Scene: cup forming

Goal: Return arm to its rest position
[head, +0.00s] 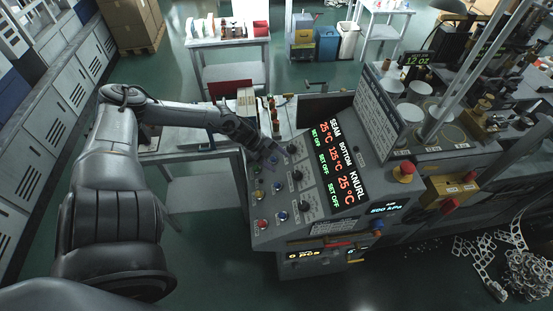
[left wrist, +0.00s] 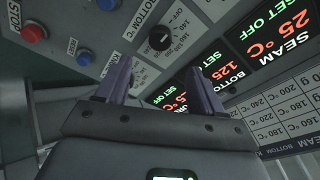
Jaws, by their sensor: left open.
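My left arm reaches in from the left in the head view, and its gripper (head: 268,157) is at the upper left part of the control panel (head: 268,232). In the left wrist view the two fingers of the left gripper (left wrist: 163,84) are apart with nothing between them. A black knob (left wrist: 160,39) on the panel shows just beyond the fingers; I cannot tell whether they touch the panel. The display (head: 337,165) reads seam 25 °C, bottom 125 °C and knurl 25 °C. My right gripper is not in view.
A red button (head: 262,223) and a blue button (head: 282,216) sit low on the panel. The cup machine (head: 440,130) stands at the right. A white-topped table (head: 190,147) lies beneath my left forearm. Green floor (head: 200,255) is open at the bottom left.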

